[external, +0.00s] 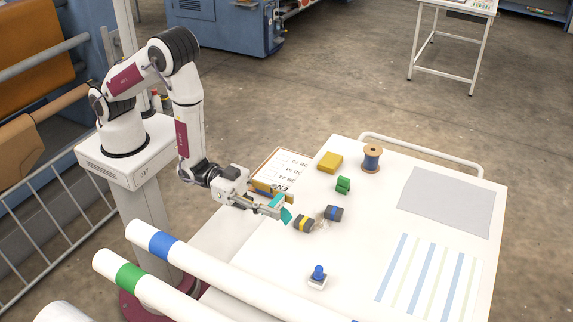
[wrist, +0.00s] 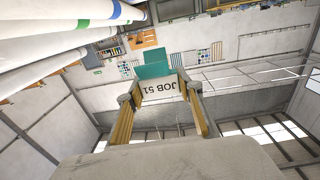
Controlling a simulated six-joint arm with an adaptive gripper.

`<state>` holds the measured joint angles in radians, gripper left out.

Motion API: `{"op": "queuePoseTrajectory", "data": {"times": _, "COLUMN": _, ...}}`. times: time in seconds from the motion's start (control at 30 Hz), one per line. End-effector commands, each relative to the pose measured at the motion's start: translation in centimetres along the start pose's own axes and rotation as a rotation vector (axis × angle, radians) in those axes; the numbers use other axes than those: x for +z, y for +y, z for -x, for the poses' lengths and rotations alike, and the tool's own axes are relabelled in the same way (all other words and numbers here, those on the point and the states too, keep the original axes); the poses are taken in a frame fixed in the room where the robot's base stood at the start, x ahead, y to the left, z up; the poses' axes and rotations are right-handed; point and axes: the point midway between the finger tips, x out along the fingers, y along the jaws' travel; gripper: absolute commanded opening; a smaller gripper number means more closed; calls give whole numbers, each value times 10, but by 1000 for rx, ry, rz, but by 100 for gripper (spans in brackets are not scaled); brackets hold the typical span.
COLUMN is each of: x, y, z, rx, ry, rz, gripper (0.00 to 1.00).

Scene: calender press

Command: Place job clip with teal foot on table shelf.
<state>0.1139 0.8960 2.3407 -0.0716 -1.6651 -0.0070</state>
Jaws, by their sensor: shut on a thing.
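The job clip has a pale plate marked "JOB 51" (wrist: 158,86) and a teal foot (wrist: 153,70). In the external view the teal foot (external: 286,215) juts out to the right of my gripper (external: 274,204). My gripper is shut on the clip, with a finger on each side of the plate in the wrist view. The gripper lies nearly level above the left part of the white table (external: 385,245). The teal foot is the end away from my gripper. I cannot make out which surface is the table shelf.
Two dark banded blocks (external: 303,223) (external: 333,213) lie just right of the clip. A lettered board (external: 280,171), yellow block (external: 330,162), spool (external: 372,158), green piece (external: 343,184) and blue-knobbed stamp (external: 318,276) surround them. Large rolls (external: 200,262) cross the front left.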

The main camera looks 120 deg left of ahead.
Motion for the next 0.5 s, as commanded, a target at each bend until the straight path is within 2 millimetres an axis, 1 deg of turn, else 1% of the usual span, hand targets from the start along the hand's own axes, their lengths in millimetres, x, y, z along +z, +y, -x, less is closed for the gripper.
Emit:
{"op": "queuePoseTrajectory", "data": {"times": 0.03, "x": 9, "y": 3, "z": -1, "rx": -1, "ry": -2, "rz": 0, "gripper": 21}}
{"op": "queuePoseTrajectory", "data": {"times": 0.2, "x": 33, "y": 9, "z": -5, "rx": -18, "ry": -1, "rz": -1, "gripper": 21}}
{"op": "queuePoseTrajectory", "data": {"times": 0.5, "x": 61, "y": 11, "z": -10, "rx": -63, "ry": 0, "rz": -1, "gripper": 21}}
